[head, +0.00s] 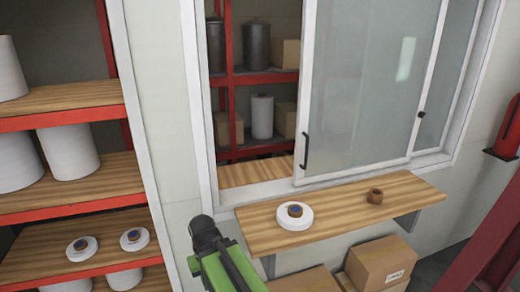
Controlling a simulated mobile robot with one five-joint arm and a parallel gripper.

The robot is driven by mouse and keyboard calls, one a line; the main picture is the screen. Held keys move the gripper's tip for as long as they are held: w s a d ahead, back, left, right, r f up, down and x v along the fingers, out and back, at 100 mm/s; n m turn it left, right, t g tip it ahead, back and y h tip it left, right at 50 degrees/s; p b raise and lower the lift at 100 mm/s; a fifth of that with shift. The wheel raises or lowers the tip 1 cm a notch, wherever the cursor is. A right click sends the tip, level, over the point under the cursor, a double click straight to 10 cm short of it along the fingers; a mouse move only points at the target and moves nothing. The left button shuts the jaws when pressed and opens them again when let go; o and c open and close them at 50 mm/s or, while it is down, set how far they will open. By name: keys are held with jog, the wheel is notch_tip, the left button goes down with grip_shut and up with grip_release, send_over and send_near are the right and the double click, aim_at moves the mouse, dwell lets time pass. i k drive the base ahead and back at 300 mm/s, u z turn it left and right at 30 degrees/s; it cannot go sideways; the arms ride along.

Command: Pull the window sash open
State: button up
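The window sash (360,85) is a white-framed, frosted pane in a white window frame. It covers the middle of the window, and the left part of the opening is clear. A dark vertical bar handle (306,151) sits on the sash's left edge. A small dark knob (421,115) is on the frame at the right. Part of my green arm with a dark joint rises at the bottom, left of the ledge and below the sash. It is apart from the handle. No gripper fingers can be seen.
A red-edged shelf rack (75,97) with white rolls is at left. A red beam (492,240) stands lower right.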

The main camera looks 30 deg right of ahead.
aim_at(302, 145)
jog(key=u, duration=1.45)
jog(key=k, duration=1.3)
jog(key=z, duration=1.05)
jog(key=i, duration=1)
jog(key=z, duration=0.05)
